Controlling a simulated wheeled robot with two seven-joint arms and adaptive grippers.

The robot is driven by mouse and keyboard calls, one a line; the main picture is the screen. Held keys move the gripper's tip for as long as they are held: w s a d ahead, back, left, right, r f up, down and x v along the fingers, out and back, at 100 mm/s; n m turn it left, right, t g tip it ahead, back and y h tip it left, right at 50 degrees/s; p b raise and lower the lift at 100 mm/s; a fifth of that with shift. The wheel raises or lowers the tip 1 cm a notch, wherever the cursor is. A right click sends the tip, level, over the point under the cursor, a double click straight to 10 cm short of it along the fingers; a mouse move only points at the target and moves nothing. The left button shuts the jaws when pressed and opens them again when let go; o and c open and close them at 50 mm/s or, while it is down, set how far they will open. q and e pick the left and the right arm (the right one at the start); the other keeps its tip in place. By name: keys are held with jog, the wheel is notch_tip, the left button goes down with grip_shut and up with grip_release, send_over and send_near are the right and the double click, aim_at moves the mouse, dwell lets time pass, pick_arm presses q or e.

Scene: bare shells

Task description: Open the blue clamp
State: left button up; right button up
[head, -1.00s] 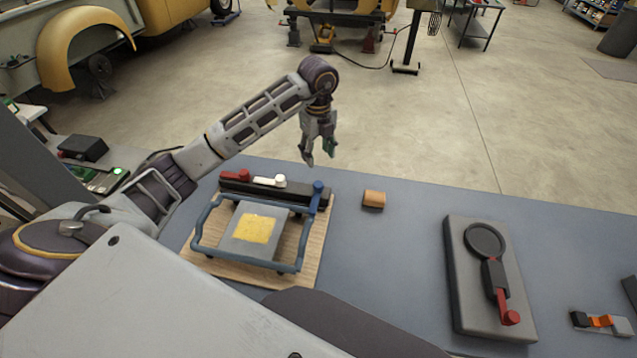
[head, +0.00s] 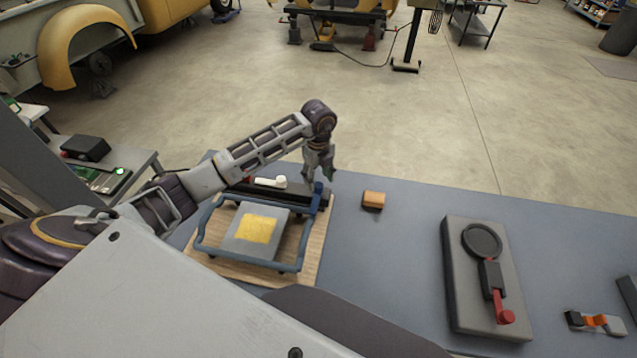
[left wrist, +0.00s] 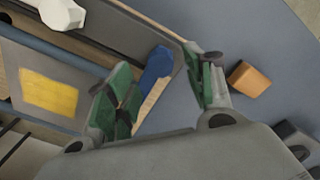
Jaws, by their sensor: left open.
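The blue clamp (head: 318,188) is a short upright lever at the right end of a black bar (head: 262,189), behind a blue frame. In the left wrist view the blue clamp (left wrist: 157,66) shows between and beyond the green-padded fingers. My left gripper (head: 320,176) points down just above the blue clamp, open and empty. Its fingers (left wrist: 162,88) are spread apart; I cannot tell whether they touch the lever. The white clamp (head: 280,182) lies in the middle of the bar. The red clamp is mostly hidden behind my arm. My right gripper is not in view.
A grey block with a yellow patch (head: 258,229) sits inside the blue frame (head: 207,217) on a wooden board (head: 313,247). An orange-brown block (head: 373,200) lies to the right. A grey plate with a red-handled lever (head: 460,290) lies further right. Table between them is clear.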

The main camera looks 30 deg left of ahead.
aim_at(319, 185)
pick_arm(q)
jog(key=shift+f+p, duration=0.3)
jog(key=shift+f, duration=1.65)
grip_shut()
